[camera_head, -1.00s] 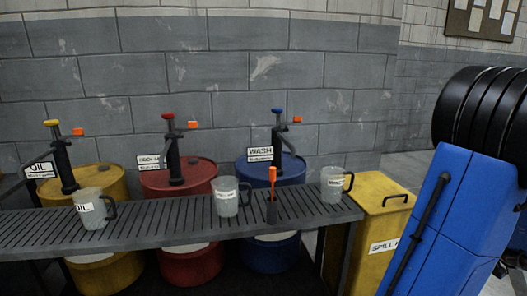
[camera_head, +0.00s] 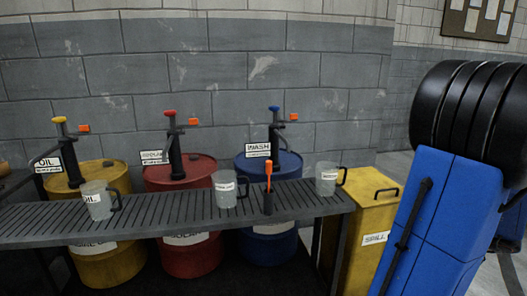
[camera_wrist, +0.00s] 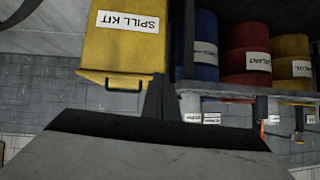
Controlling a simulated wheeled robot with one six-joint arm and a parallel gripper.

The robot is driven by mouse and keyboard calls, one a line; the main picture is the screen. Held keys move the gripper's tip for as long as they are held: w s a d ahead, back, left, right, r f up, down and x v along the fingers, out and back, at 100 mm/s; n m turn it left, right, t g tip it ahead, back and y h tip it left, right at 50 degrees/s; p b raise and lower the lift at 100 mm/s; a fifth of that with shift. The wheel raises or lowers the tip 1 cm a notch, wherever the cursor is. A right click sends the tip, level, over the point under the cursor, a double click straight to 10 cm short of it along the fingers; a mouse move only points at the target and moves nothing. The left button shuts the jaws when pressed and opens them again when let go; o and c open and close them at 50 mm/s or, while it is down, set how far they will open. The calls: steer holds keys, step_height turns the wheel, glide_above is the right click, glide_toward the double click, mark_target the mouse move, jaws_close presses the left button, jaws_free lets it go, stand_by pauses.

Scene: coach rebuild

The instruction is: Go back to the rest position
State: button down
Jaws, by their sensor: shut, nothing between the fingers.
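My gripper (camera_wrist: 161,84) shows in the wrist view as dark fingers together at the lower middle, above the wide grey and black wrist body. It is shut with nothing in it. In that view the scene is upside down, and the yellow spill kit bin (camera_wrist: 125,45) appears up and to the left of the fingers.
A slatted bench (camera_head: 190,222) holds three labelled mugs and an orange-tipped tool (camera_head: 268,190). Yellow (camera_head: 105,265), red (camera_head: 190,258) and blue drums with pumps stand behind.

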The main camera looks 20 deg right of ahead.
steer(key=w+a+r+n+g+y, duration=0.15)
steer(key=w+a, duration=0.35)
steer(key=a, duration=0.8)
steer(key=w+a+r+n+g+y, duration=0.1)
steer(key=w+a+g+y, duration=0.25)
steer(key=a, duration=0.95)
steer(key=s+a+h, duration=0.1)
steer(key=s+a, duration=0.2)
steer(key=a, duration=0.3)
steer(key=s+a+r+g+h, duration=0.1)
steer(key=s+a, duration=0.3)
steer(key=a, duration=0.3)
steer(key=s+a+h, duration=0.1)
steer(key=s+a, duration=0.2)
steer(key=a, duration=0.4)
steer(key=shift+s+r+g+h, duration=0.15)
steer(key=shift+s+g+h, duration=0.15)
steer(key=shift+h, duration=0.1)
